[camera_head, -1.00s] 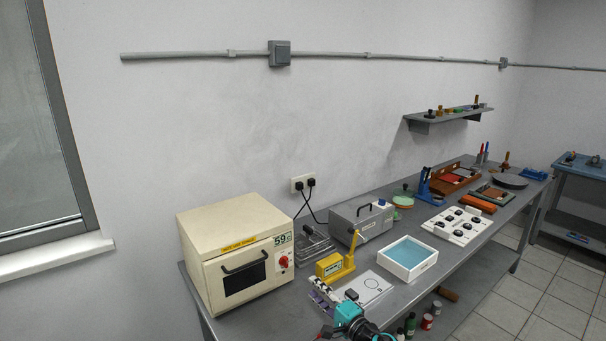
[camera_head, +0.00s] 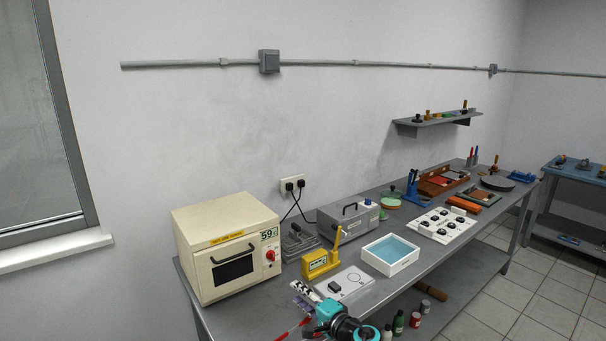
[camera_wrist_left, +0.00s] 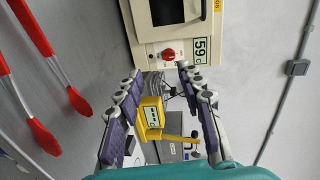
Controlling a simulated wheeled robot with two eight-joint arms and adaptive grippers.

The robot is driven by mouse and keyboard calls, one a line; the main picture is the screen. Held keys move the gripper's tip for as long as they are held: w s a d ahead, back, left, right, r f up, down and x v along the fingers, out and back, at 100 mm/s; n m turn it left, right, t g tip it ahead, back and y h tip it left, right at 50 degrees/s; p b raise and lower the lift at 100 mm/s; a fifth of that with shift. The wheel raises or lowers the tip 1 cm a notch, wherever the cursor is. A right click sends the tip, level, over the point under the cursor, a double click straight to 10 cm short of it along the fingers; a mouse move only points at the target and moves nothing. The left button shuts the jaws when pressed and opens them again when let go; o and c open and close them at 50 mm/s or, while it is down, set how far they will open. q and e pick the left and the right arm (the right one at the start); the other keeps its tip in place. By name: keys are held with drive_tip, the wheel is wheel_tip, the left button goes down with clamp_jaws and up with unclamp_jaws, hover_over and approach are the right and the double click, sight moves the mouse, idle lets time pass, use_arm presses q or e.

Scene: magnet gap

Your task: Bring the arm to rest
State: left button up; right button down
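My left gripper (camera_head: 304,292) is low in the head view, at the near edge of the workbench (camera_head: 235,317), with its teal wrist behind it. In the left wrist view the left gripper (camera_wrist_left: 160,100) has its two purple-padded fingers wide apart. The space between the fingers is empty; the yellow gauge (camera_wrist_left: 151,112) shows beyond them. In the head view the yellow gauge (camera_head: 318,263) stands on the bench behind the gripper. A white plate (camera_head: 355,279) with a small black block (camera_head: 333,287) lies beside it. My right gripper is not in view.
A cream oven (camera_head: 231,250) stands at the bench's left end. A grey box (camera_head: 345,220) and a white tray (camera_head: 391,266) with a blue inside stand further right. Red-tipped rods (camera_wrist_left: 72,99) show left of the gripper in the wrist view. Bottles (camera_head: 399,322) stand below the bench top.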

use_arm(q)
drive_tip(key=s+a+r+n+g+h, duration=0.2)
drive_tip(key=s+a+n+g+h, duration=0.25)
drive_tip(key=s+a, duration=0.95)
drive_tip(key=s+a+f+n+h, duration=0.1)
drive_tip(key=s+f+n+h, duration=0.1)
drive_tip(key=s, duration=0.7)
drive_tip(key=s+a+f+n+g+h, duration=0.1)
drive_tip(key=s+a+f+n+h, duration=0.1)
drive_tip(key=s, duration=0.8)
drive_tip(key=shift+s+f+n+h, duration=0.2)
drive_tip(key=shift+s+n+h, duration=0.05)
drive_tip(key=shift+n+h, duration=0.45)
drive_tip(key=shift+a, duration=0.1)
